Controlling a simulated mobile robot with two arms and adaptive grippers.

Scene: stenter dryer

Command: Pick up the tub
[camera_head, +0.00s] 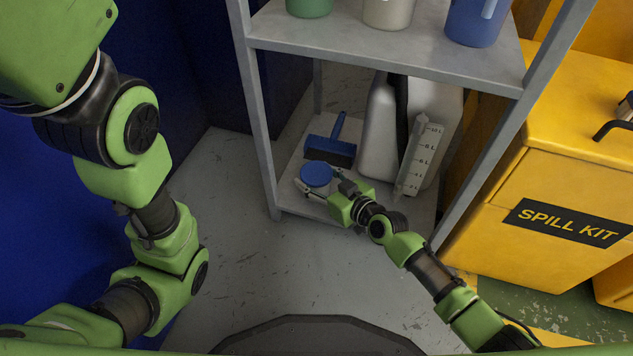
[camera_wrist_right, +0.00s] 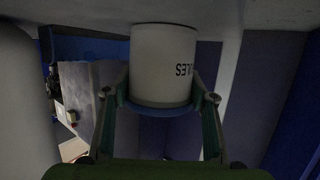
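The tub is white with a blue lid (camera_head: 316,174) and stands on the lower shelf (camera_head: 289,201) at its front left. In the right wrist view the tub (camera_wrist_right: 163,60) appears upside down, with dark lettering ending in "ULES" and its base against the shelf surface. My right gripper (camera_head: 322,190) reaches in from the front right. Its fingers (camera_wrist_right: 160,97) lie on both sides of the tub near the lid. I cannot tell whether they press on it or leave a small gap.
A blue dustpan or brush (camera_head: 331,146) lies behind the tub. A grey jug (camera_head: 378,128) and a graduated container (camera_head: 418,158) stand to its right. The upper shelf (camera_head: 380,47) hangs overhead, a rack post (camera_head: 257,125) stands left, and a yellow spill kit bin (camera_head: 540,205) stands right.

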